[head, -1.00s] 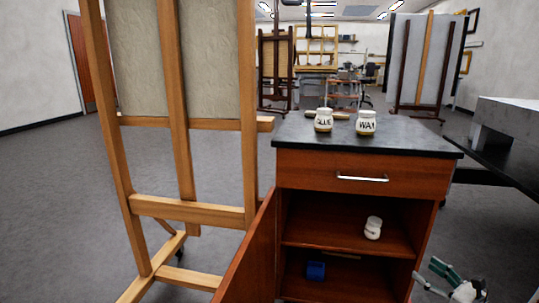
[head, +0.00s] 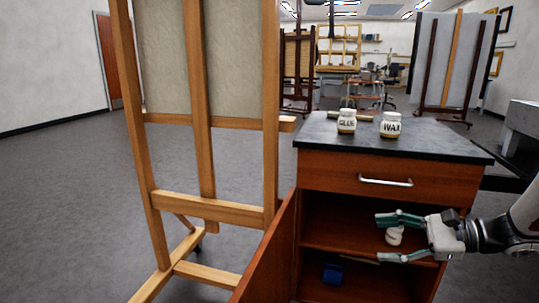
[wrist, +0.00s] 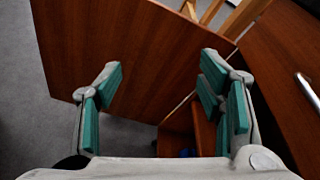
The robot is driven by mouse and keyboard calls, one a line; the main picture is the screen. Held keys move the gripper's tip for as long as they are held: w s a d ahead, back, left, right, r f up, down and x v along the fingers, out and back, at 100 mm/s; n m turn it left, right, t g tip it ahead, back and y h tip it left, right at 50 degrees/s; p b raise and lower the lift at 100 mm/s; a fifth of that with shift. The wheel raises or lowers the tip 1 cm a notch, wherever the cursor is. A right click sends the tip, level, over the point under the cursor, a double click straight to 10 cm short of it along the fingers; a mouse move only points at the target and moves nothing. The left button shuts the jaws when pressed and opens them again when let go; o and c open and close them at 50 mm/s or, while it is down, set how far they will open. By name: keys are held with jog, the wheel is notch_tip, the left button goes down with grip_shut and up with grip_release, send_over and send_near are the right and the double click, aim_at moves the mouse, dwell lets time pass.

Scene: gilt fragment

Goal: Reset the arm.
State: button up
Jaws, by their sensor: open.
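My gripper (head: 400,238) is open, in front of the open cabinet at the right of the head view. Its green-padded fingers point left across the cabinet's opening. A small white jar (head: 394,236) shows between the fingers in the head view; it stood on the middle shelf earlier, and I cannot tell whether the fingers touch it. In the wrist view my gripper (wrist: 160,95) shows spread fingers with nothing between them, facing the brown cabinet door (wrist: 130,50).
The cabinet (head: 345,184) has its door (head: 268,255) swung open to the left. Jars marked GLUE (head: 346,121) and WAX (head: 390,125) stand on top. A blue object (head: 332,272) lies on the lower shelf. A wooden easel (head: 204,130) stands at left. The floor between is grey and clear.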

jog(key=s+a+r+n+g+h, duration=0.35)
jog(key=s+a+n, duration=0.2)
jog(key=s, duration=0.35)
jog(key=s+a+r+n+g+h, duration=0.2)
jog(key=s+a+r+n+g, duration=0.15)
jog(key=s+a, duration=0.4)
jog(key=s+d+f+n+t+h, duration=0.1)
jog(key=s+d+n+h, duration=0.25)
jog(key=s, duration=0.55)
jog(key=s+d+n+h, duration=0.2)
jog(key=s+n+h, duration=0.3)
jog(key=s, duration=0.4)
notch_tip(320, 180, up, 36)
jog(key=t+p, duration=0.4)
jog(key=p, duration=3)
jog(key=shift+w+d+r+p, duration=0.15)
jog(key=shift+d+p, duration=0.2)
